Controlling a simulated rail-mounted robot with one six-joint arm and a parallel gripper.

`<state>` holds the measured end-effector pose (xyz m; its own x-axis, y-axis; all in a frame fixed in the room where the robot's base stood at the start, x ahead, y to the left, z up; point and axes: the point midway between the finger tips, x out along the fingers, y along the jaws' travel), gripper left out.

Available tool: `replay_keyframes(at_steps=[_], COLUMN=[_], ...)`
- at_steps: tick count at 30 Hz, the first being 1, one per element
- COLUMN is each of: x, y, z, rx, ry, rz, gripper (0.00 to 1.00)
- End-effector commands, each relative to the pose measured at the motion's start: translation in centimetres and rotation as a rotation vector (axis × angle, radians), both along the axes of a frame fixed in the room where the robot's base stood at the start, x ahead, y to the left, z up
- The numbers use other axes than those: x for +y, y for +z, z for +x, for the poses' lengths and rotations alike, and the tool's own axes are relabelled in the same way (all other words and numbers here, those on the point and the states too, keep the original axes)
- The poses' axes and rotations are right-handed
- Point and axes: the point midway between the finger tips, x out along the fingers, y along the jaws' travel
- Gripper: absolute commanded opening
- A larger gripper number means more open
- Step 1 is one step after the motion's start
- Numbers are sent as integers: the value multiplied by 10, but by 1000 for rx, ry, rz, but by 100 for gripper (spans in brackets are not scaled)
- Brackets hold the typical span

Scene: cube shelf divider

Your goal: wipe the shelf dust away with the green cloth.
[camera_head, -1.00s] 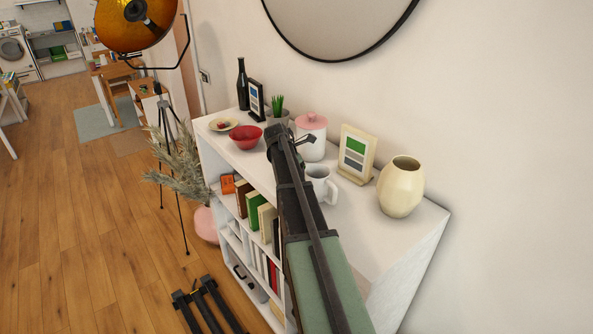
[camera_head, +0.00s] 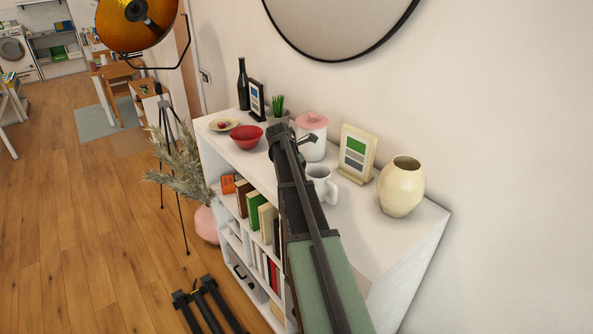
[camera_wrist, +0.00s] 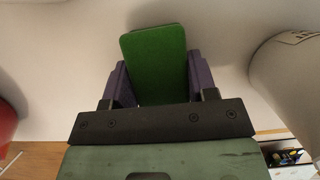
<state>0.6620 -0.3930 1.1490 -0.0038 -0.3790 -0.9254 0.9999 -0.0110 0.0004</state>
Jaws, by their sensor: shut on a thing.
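In the wrist view my gripper (camera_wrist: 160,80) has its purple fingers shut on the green cloth (camera_wrist: 153,48), a flat block with rounded corners. The cloth is over the white shelf top (camera_wrist: 60,55); I cannot tell whether it touches it. In the head view my arm reaches over the shelf's front edge, between the red bowl (camera_head: 246,136) and the white mug (camera_head: 321,185). The fingers and cloth are hidden there by my arm. I cannot make out dust for sure; a darker patch near the cloth may be shadow.
On the white shelf top (camera_head: 375,225) stand a pink-lidded canister (camera_head: 312,142), a framed card (camera_head: 357,152), a cream vase (camera_head: 401,188), a small plant (camera_head: 278,104), a dark bottle (camera_head: 242,84) and a plate (camera_head: 223,124). The front right of the top is clear.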

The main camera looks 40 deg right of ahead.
Motion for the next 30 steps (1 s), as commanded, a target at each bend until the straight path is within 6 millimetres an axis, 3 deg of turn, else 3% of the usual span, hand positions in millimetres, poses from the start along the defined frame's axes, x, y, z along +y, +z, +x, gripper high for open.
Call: replay_keyframes(at_steps=[3,7,18,30], x=[-14,-17,7,7], y=[0,1,3,14], z=[1,0,0,1], rx=[-2,-1,-2,-1], ry=[-1,-1,1,-1], rz=[-1,-3,-4,-5], gripper=[34,34,34,34])
